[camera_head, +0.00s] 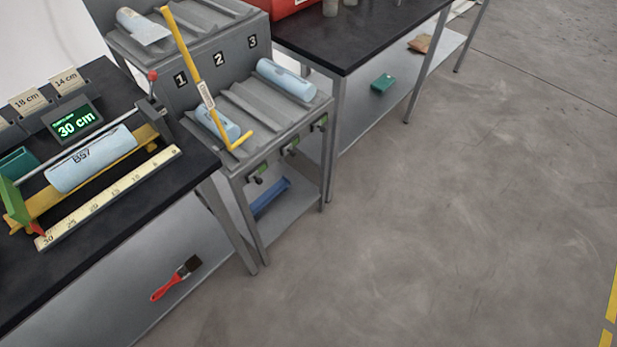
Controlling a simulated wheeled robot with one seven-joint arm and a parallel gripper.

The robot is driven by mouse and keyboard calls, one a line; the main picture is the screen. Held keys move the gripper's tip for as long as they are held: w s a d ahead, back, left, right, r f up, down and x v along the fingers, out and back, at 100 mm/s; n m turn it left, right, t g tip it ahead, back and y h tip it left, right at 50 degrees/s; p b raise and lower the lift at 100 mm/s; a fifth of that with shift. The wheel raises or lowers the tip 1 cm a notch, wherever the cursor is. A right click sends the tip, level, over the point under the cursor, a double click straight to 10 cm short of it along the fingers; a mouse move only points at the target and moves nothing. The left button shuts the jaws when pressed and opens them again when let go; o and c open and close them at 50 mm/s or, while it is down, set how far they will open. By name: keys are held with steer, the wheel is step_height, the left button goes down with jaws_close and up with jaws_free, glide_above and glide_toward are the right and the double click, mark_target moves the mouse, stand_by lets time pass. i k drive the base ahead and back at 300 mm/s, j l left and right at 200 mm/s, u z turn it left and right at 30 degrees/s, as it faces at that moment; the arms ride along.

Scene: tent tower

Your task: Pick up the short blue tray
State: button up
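A blue tray-like piece (270,196) lies on the lower shelf of the grey numbered stand, partly hidden by the stand's leg and top. Its length is hard to judge from here. It is the only blue tray-like thing I see, apart from pale blue cylinders. My gripper is not in view.
The grey stand (246,160) has slots marked 1, 2, 3 with pale blue cylinders (286,79) and a yellow L-shaped rod (196,75). A black bench (110,235) with a measuring device stands left, with a red brush (176,279) below. Floor (450,210) at right is clear.

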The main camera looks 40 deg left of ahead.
mark_target(282, 185)
steer(key=i+u, duration=0.2)
steer(key=i, duration=0.2)
steer(key=i+l+u, duration=0.25)
steer(key=i, duration=0.15)
steer(key=i+l+u, duration=0.2)
steer(key=i, duration=0.15)
steer(key=i+l+u, duration=0.1)
steer(key=i+u, duration=0.15)
steer(key=u, duration=0.25)
steer(key=i+l+u, duration=0.2)
steer(key=u, duration=0.3)
steer(key=i+l+u, duration=0.15)
steer(key=l+u, duration=0.15)
steer(key=u, duration=0.2)
steer(key=i+l+u, duration=0.1)
steer(key=l+u, duration=0.25)
steer(key=u, duration=0.15)
steer(key=l+u, duration=0.8)
steer(key=l, duration=0.25)
